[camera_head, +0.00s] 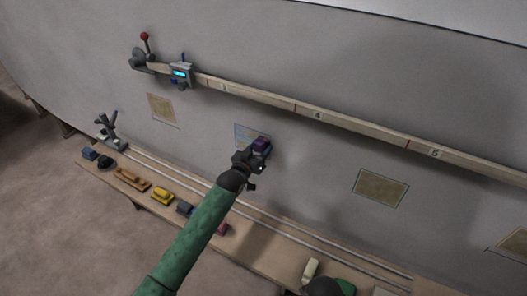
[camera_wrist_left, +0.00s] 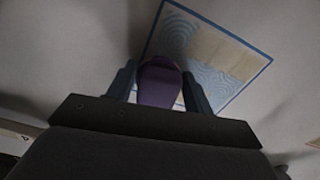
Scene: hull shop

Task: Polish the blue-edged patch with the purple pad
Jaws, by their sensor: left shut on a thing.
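My left gripper (camera_head: 257,157) is shut on the purple pad (camera_head: 261,145) in front of the grey hull wall. The left wrist view shows the purple pad (camera_wrist_left: 160,84) between the two fingers of the left gripper (camera_wrist_left: 162,88). The pad overlaps the lower left part of the blue-edged patch (camera_wrist_left: 221,50). Swirl marks cover the patch's upper left and right parts, and a plain tan band lies between them. In the head view the patch (camera_head: 241,131) is partly hidden by pad and gripper. I cannot tell whether the pad touches it. My right gripper is not clearly seen.
A numbered rail (camera_head: 330,118) with a lit blue gauge (camera_head: 181,73) runs above the patch. Other patches include an orange-edged one (camera_head: 162,110) and a green-edged one (camera_head: 380,188). A wooden shelf (camera_head: 262,248) below holds several tools, including a yellow block (camera_head: 162,195).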

